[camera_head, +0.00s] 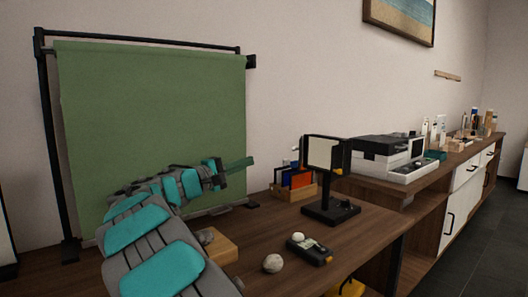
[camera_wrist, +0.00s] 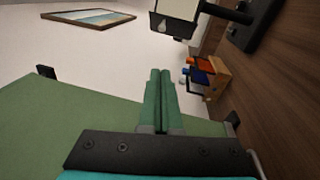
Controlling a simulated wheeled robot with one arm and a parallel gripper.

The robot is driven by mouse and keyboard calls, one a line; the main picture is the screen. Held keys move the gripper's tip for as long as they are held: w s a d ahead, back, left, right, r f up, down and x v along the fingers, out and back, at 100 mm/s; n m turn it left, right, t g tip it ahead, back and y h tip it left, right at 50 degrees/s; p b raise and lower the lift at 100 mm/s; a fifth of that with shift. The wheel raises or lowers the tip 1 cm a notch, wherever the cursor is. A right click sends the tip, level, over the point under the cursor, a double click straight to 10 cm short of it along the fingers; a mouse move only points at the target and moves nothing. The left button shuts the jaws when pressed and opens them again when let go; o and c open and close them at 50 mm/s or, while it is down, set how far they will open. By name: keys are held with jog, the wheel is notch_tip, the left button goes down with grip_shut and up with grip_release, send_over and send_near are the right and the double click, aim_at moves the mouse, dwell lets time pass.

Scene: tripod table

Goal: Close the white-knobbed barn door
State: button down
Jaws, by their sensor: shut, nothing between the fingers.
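A small lamp (camera_head: 326,155) with a pale lit face stands on a black base on the table. A dark barn door flap (camera_head: 304,152) stands swung out at its left side, with a small white knob (camera_head: 295,149) beside it. In the wrist view the flap (camera_wrist: 168,23) is at the top, with the white knob (camera_wrist: 190,28) on it. A yellow knob (camera_head: 339,171) is at the lamp's lower right. My gripper (camera_head: 250,161) is shut and empty, left of the lamp and apart from the flap. Its green fingers (camera_wrist: 160,72) point toward the flap's side.
A wooden tray (camera_head: 292,191) with blue and orange cards stands behind and left of the lamp. A green backdrop (camera_head: 150,120) is behind my arm. A printer (camera_head: 390,155) is at the right.

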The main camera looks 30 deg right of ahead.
jog(key=s+d+r+p, duration=0.1)
jog(key=d, duration=1.1)
jog(key=shift+d+r+p, duration=0.15)
jog(key=shift+r+p, duration=0.15)
jog(key=shift+r, duration=0.1)
jog(key=shift+s+f+b, duration=0.1)
jog(key=shift+s+b, duration=0.05)
jog(key=shift+b, duration=0.15)
jog(key=shift+s+n+t+b, duration=0.25)
jog(key=shift+n+t+b, duration=0.05)
jog(key=shift+t+b, duration=0.4)
